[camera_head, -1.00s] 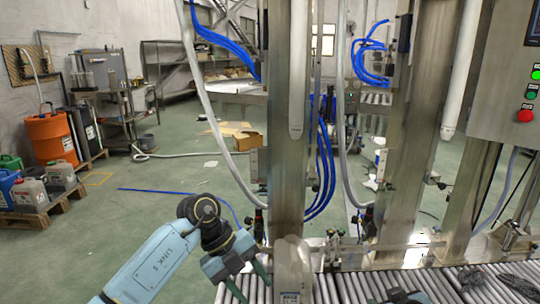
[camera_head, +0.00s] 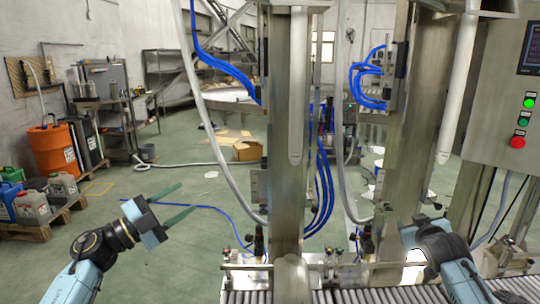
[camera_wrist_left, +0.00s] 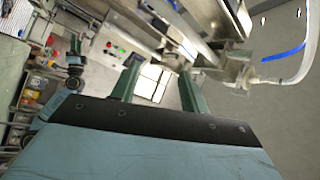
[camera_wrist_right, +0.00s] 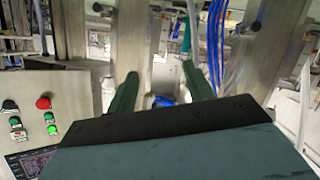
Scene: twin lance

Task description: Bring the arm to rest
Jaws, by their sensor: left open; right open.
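My left gripper (camera_head: 184,198) is raised over open floor at the left of the head view. Its two green fingers are spread and point right, with nothing between them. The fingers also show apart and empty in the left wrist view (camera_wrist_left: 160,82). My right arm (camera_head: 445,250) is at the lower right of the head view, in front of the conveyor frame; its fingers are hidden there. In the right wrist view my right gripper (camera_wrist_right: 160,84) has its fingers apart and holds nothing.
A steel column (camera_head: 287,130) with blue hoses stands in the middle, over a roller conveyor (camera_head: 330,296) along the front. A control cabinet (camera_head: 490,110) is at the right. An orange drum (camera_head: 52,150) and jugs on a pallet (camera_head: 35,228) are at the left. Floor between is mostly clear.

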